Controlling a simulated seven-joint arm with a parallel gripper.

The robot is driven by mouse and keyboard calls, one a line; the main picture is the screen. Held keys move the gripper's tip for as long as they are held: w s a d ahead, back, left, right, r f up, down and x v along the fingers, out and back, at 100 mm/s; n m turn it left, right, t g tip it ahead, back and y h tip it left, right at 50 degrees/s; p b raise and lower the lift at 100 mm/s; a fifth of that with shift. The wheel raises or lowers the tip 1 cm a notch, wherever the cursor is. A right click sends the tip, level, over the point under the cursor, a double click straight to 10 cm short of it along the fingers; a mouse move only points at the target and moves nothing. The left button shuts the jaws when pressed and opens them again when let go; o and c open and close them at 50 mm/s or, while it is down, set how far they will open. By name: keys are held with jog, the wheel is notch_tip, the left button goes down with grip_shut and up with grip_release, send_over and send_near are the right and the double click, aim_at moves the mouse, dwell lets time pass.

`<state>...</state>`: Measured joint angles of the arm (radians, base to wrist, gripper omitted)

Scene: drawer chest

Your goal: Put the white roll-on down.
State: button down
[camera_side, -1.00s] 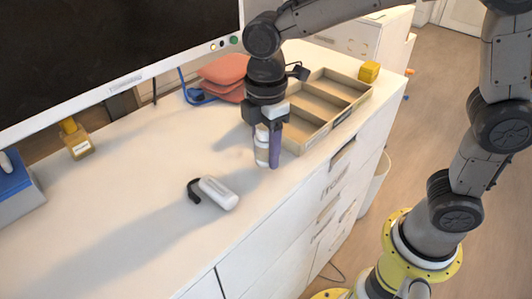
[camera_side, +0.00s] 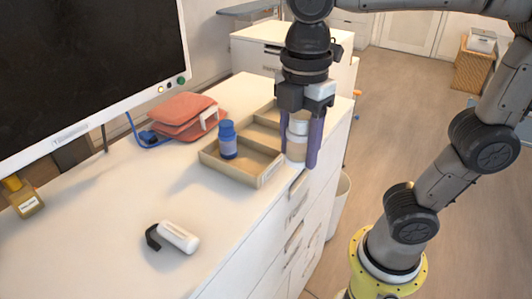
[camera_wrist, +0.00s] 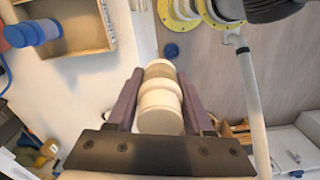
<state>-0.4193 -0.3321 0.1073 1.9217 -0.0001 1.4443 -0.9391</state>
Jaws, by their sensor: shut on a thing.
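The white roll-on (camera_side: 297,141) is a pale bottle with a white cap, held upright between the purple fingers of my gripper (camera_side: 299,155). It is beside the right side of the shallow tray (camera_side: 262,180), near the front edge of the chest top. I cannot tell whether its base touches a surface. In the wrist view the roll-on (camera_wrist: 160,105) fills the gap between the fingers (camera_wrist: 160,92), with the chest edge and floor behind it.
A blue bottle (camera_side: 228,141) stands in the tray's near compartment. A white object with a black part (camera_side: 179,237) lies on the chest top (camera_side: 110,235). The near chest top is mostly clear.

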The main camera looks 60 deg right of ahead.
jog(key=shift+s+d+n, duration=0.25)
jog(key=shift+s+n, duration=0.05)
jog(key=shift+n, duration=0.2)
jog(key=d, duration=0.6)
jog(key=m, duration=0.2)
send_over(256, 166)
jog(key=f, duration=0.5)
jog(key=s+f, duration=0.1)
jog(key=f, duration=0.2)
jog(key=shift+f, duration=0.1)
jog(key=shift+w+f, duration=0.25)
jog(key=shift+f, duration=0.75)
jog(key=shift+w+f, duration=0.2)
jog(key=shift+f, duration=0.8)
jog(key=shift+f, duration=0.1)
jog(key=c, duration=0.6)
grip_release()
